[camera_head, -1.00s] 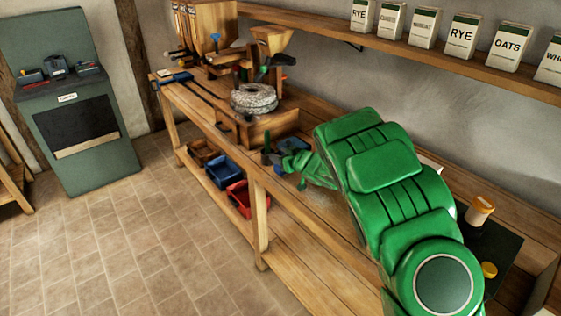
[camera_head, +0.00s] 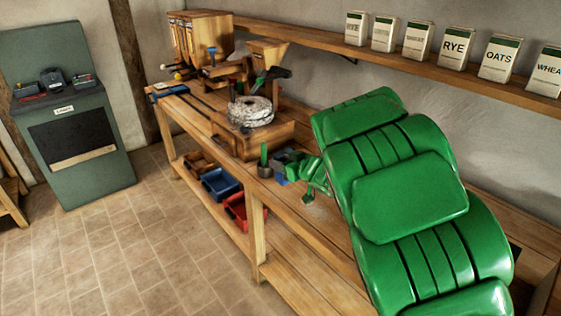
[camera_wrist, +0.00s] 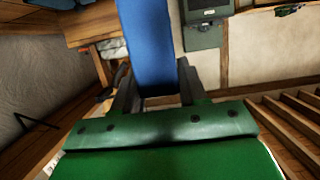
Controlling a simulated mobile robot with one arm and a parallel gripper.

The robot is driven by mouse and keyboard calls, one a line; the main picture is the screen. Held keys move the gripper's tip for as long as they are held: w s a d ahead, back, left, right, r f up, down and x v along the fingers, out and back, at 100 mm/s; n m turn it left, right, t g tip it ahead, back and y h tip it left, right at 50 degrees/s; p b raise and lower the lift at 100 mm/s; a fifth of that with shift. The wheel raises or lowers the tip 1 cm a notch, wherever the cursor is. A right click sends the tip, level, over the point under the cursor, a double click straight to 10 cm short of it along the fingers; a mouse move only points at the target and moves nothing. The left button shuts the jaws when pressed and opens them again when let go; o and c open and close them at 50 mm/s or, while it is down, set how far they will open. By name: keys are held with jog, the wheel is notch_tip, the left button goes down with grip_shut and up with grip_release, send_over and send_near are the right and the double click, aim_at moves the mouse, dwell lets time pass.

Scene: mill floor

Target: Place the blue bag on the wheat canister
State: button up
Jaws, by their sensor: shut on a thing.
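The wheat canister (camera_head: 546,75) is white with a green top and stands on the wall shelf, partly cut by the right edge of the head view. My gripper (camera_wrist: 155,76) is shut on the blue bag (camera_wrist: 147,42), which extends forward from between the fingers in the wrist view. In the head view my gripper (camera_head: 287,160) is small, over the bench and far left of and below the wheat canister. Only a small patch of blue shows by it there. My green arm hides much of the bench.
The wall shelf (camera_head: 400,62) also holds the oats canister (camera_head: 498,60), the rye canister (camera_head: 455,48) and others to the left. Bins sit below; the tiled floor at left is clear.

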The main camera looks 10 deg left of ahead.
jog(key=shift+s+d+r, duration=0.2)
jog(key=shift+s+r, duration=0.1)
jog(key=shift+s, duration=0.3)
jog(key=shift+s+d+r, duration=0.15)
jog(key=shift+s+r, duration=0.1)
jog(key=shift+s, duration=0.3)
jog(key=shift+s+d+r, duration=0.2)
jog(key=shift+s+r, duration=0.1)
jog(key=shift+s, duration=0.3)
